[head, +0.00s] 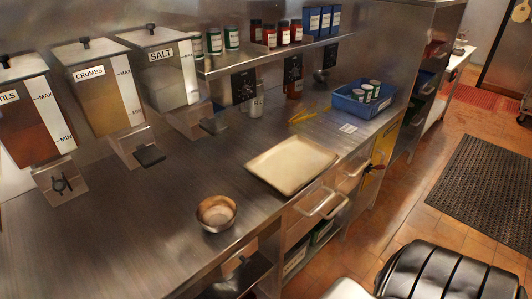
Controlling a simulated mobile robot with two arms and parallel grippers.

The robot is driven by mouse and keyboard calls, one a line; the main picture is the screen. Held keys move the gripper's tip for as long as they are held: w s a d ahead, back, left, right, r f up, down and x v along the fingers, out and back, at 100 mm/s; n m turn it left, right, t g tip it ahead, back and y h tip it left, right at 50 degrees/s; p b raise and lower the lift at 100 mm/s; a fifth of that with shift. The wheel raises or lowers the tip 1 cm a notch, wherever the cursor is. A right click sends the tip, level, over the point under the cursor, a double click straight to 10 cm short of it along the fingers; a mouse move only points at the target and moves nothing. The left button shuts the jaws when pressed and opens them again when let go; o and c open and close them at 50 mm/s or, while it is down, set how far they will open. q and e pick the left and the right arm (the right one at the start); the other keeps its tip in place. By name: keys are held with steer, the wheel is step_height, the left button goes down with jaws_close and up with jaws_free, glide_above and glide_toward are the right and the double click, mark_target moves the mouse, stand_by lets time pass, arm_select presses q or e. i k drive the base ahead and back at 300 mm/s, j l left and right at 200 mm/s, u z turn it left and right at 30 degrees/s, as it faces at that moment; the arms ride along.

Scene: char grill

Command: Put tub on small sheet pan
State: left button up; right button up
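A small round open container (216,213), brownish inside with a metallic rim, stands upright on the steel counter near its front edge. It is the likeliest tub, though its bowl shape leaves this unsure. The beige rectangular sheet pan (292,165) lies flat on the counter to the right of and behind it. The pan looks empty, and the two are apart. Neither of my grippers can be made out in the head view.
A blue bin (362,101) with several jars stands at the counter's right end, near yellow tongs (309,115). Labelled dispensers (97,86) line the back left. A shelf (270,57) holds jars above. The counter (110,225) is clear at the left front.

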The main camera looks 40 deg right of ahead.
mark_target(278, 175)
steer(key=i+j+z, duration=0.15)
steer(key=z, duration=0.2)
steer(key=i+j+z, duration=0.2)
steer(key=z, duration=0.15)
steer(key=i+j+z, duration=0.3)
